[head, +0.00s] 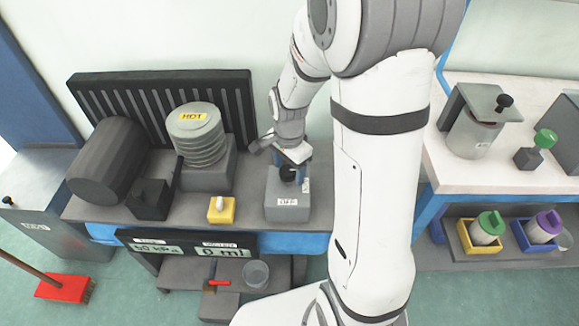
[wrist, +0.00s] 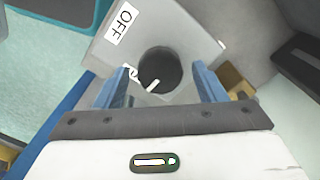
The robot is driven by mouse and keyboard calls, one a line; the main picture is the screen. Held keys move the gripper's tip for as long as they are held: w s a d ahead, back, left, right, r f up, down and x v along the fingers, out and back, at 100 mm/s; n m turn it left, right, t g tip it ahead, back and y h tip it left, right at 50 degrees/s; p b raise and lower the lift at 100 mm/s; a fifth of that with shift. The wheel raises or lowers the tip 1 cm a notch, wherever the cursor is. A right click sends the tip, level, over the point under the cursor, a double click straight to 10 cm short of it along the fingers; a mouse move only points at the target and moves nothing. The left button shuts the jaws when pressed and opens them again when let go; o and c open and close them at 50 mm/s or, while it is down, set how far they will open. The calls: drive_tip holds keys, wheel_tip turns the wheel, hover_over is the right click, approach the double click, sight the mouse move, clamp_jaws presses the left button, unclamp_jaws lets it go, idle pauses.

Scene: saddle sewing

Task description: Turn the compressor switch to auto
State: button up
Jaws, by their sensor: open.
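The compressor switch is a grey box (head: 287,207) on the grey bench, with a white label on its front. In the wrist view its box (wrist: 185,30) carries a round dark knob (wrist: 160,70) with a white pointer line and a white "OFF" label (wrist: 122,24). Another white label is partly in view at the box's right edge. The pointer line slants toward the lower left. My gripper (wrist: 163,85) is open, its two blue fingers on either side of the knob. I cannot tell whether they touch it. In the head view my gripper (head: 290,172) is over the box and partly hides the knob.
A yellow block with a white knob (head: 221,209) stands left of the switch box. Displays (head: 190,247) read 60 kPa and 0 ml. A white shelf bench is at right.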

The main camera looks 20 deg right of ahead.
sight(289, 169)
drive_tip(key=shift+r+p, duration=0.7)
drive_tip(key=shift+r, duration=3.2)
drive_tip(key=s+r+n+t+p, duration=0.1)
drive_tip(key=s+r+n+p, duration=0.4)
drive_tip(key=r, duration=0.4)
drive_tip(key=s+r+n+t+p, duration=0.1)
drive_tip(key=s+r+n+p, duration=0.3)
drive_tip(key=s+r+n, duration=0.3)
wheel_tip(289, 169, up, 2)
drive_tip(key=shift+s+r+n+t+p, duration=0.1)
drive_tip(key=shift+s+n+t+p, duration=0.25)
drive_tip(key=shift+s, duration=0.65)
